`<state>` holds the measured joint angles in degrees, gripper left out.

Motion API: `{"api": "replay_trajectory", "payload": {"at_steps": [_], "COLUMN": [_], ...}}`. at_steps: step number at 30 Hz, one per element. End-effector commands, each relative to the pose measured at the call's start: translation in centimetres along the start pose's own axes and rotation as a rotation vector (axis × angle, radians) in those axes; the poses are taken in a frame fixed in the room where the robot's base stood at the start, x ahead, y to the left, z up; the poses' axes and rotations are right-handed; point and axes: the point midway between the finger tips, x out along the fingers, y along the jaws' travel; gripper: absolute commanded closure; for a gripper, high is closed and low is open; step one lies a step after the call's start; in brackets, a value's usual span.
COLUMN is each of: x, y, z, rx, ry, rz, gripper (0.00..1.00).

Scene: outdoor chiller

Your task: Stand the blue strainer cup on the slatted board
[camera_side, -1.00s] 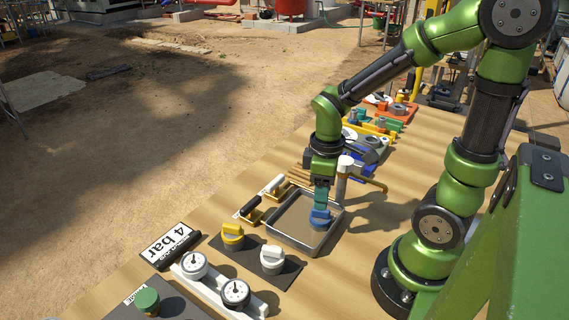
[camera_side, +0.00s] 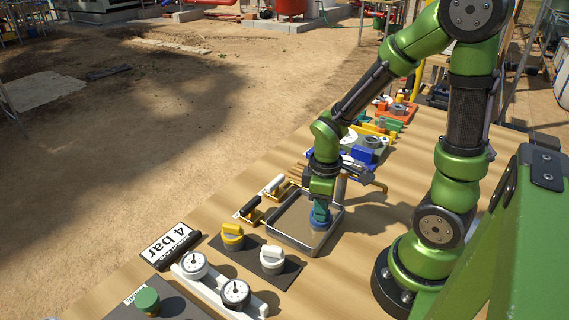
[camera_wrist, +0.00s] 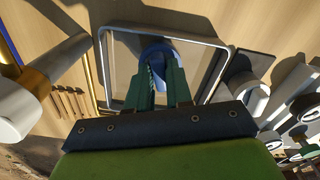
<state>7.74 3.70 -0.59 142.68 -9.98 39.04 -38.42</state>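The blue strainer cup (camera_wrist: 160,47) is inside the shallow metal-rimmed tray (camera_side: 271,238), near its right side. It also shows in the side view (camera_side: 319,222), partly hidden by my fingers. My gripper (camera_wrist: 160,80) points down into the tray, with its two green fingers apart and blue showing between them. They are at the cup, but I cannot tell whether they press on it. The slatted board seems to be the row of thin wooden slats (camera_wrist: 69,102) beside the tray, left in the wrist view. In the side view the slats (camera_side: 297,170) lie behind the tray, partly hidden by my arm.
A grey post with a brass pipe (camera_side: 372,183) stands close behind the tray. Yellow and white handled valves (camera_side: 272,186) sit along its left side. A yellow knob (camera_side: 232,235), a white knob (camera_side: 272,260) and gauges (camera_side: 235,292) are in front.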

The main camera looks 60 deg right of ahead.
Motion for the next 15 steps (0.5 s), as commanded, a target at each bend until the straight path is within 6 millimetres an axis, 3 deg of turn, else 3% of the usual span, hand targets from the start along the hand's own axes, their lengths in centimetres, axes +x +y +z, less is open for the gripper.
{"api": "replay_trajectory", "payload": {"at_steps": [4, 15], "x": [-0.02, -0.36], "y": [0.01, 0.04], "z": [-0.01, -0.07], "rx": [0.0, 0.0], "ry": [0.0, 0.002], "rz": [0.0, 0.002], "gripper": [1.0, 1.0]}}
